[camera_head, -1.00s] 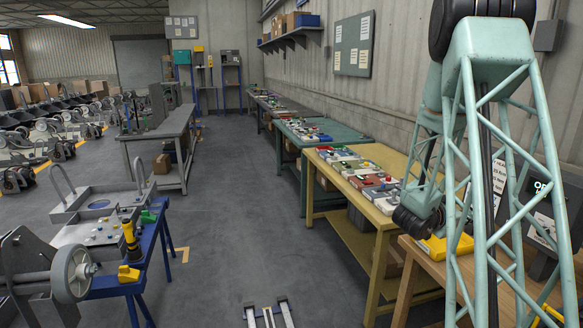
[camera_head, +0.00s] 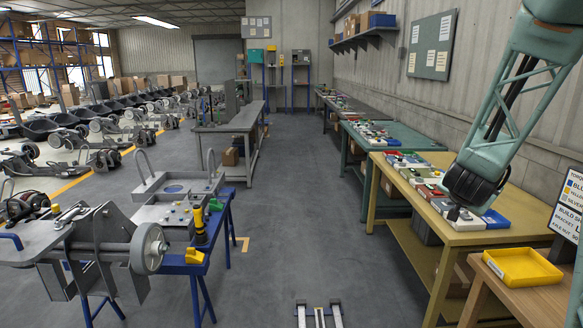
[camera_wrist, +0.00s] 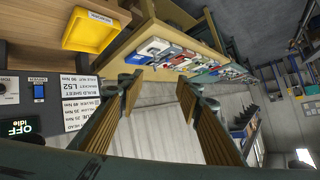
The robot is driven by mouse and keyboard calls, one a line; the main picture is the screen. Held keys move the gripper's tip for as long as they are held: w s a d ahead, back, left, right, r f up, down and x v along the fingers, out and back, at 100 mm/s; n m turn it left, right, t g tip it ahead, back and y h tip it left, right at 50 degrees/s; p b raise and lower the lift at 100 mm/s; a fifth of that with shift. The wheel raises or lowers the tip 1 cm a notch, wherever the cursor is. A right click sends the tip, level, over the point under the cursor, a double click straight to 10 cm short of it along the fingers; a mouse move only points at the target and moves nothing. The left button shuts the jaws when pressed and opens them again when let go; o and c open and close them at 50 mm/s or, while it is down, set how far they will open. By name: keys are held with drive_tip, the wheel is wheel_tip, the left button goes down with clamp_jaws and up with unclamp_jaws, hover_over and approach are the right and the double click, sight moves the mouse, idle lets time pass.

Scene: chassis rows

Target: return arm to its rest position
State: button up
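My arm (camera_head: 510,110) comes in from the upper right of the head view. Its dark joint (camera_head: 474,186) shows in front of the yellow workbench (camera_head: 440,222) and hides part of it. The fingers of my gripper (camera_wrist: 160,84) are spread apart in the wrist view, with nothing between them. Through the gap I see grey wall. The fingers are not clear in the head view.
A yellow tray (camera_head: 522,267) sits on the wooden bench at the right, and it shows upper left in the wrist view (camera_wrist: 95,30). Colored bins line the right-hand benches. A blue stand (camera_head: 228,215) with a chassis is at left. The aisle floor (camera_head: 290,210) between is clear.

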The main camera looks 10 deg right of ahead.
drive_tip(key=s+a+r+n+y, duration=0.2)
drive_tip(key=s+a, duration=0.2)
drive_tip(key=a, duration=0.6)
drive_tip(key=s+a+r+n+y, duration=0.2)
drive_tip(key=s+a+n+y, duration=0.1)
drive_tip(key=a, duration=0.7)
drive_tip(key=s+a+r+n+y, duration=0.2)
drive_tip(key=s+a+r, duration=0.15)
drive_tip(key=a, duration=0.65)
drive_tip(key=s+a+n+g, duration=0.2)
drive_tip(key=s+a, duration=0.3)
drive_tip(key=s, duration=1)
drive_tip(key=s+a+f+n+g+y, duration=0.1)
drive_tip(key=s+a+n, duration=0.3)
drive_tip(key=s, duration=1.2)
drive_tip(key=shift+s+a+f+g, duration=0.3)
drive_tip(key=shift+a+g, duration=0.6)
drive_tip(key=shift+a, duration=0.3)
drive_tip(key=shift+c, duration=0.9)
drive_tip(key=shift+c, duration=0.9)
drive_tip(key=shift+w+r, duration=0.1)
drive_tip(key=shift+w, duration=0.1)
